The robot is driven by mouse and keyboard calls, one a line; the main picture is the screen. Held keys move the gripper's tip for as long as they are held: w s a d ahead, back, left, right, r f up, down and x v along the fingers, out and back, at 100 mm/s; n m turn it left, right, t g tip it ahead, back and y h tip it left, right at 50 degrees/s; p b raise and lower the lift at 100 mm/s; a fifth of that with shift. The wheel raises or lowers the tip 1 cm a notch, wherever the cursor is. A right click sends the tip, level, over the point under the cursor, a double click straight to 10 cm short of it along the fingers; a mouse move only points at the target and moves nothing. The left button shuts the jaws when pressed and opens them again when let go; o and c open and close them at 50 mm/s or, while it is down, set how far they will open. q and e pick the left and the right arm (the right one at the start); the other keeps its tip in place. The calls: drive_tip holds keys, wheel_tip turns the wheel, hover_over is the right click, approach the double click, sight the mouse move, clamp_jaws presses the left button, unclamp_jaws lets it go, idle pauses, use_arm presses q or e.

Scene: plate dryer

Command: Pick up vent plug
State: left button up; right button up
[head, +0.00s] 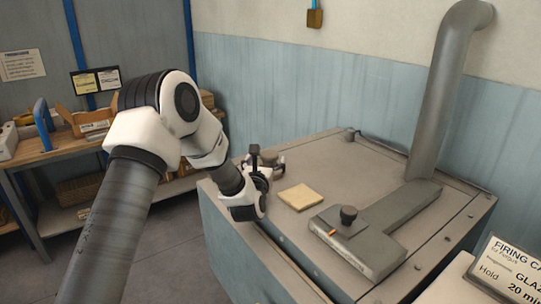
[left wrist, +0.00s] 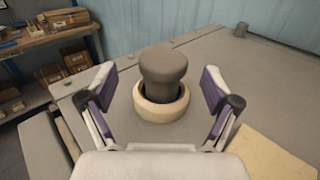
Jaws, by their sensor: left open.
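The vent plug (left wrist: 163,70) is a dark grey-brown knob standing upright in a cream ring (left wrist: 163,112) on the flat grey top, in the left wrist view. My left gripper (left wrist: 160,98) is open, with one finger on each side of the plug and ring. A gap shows between each finger and the plug. In the head view my left gripper (head: 268,166) is low over the left edge of the grey kiln top (head: 375,165). The plug cannot be made out clearly there, behind or among the gripper parts. My right gripper is not in view.
A cream square pad (head: 299,197) lies right of the gripper. A flat metal duct (head: 400,205) with a dark knob (head: 348,214) joins a tall pipe (head: 450,90). A sign card (head: 510,270) is at front right. A shelf bench (head: 60,150) stands left.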

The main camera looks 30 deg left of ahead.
sight(270, 152)
use_arm(q)
drive_tip(key=x, duration=0.1)
drive_tip(key=p+x, duration=0.1)
drive_tip(key=x, duration=0.2)
drive_tip(key=shift+w+d+f+p, duration=0.15)
drive_tip(key=shift+w+f+p, duration=0.05)
drive_tip(key=shift+w+p, duration=0.15)
drive_tip(key=shift+w+f, duration=0.15)
drive_tip(key=shift+f, duration=0.05)
drive_tip(key=shift+s+r, duration=0.35)
drive_tip(key=shift+s, duration=0.1)
drive_tip(key=c, duration=1.1)
drive_tip(key=shift+c, duration=1.3)
drive_tip(key=shift+w+f, duration=0.1)
drive_tip(key=shift+w, duration=0.05)
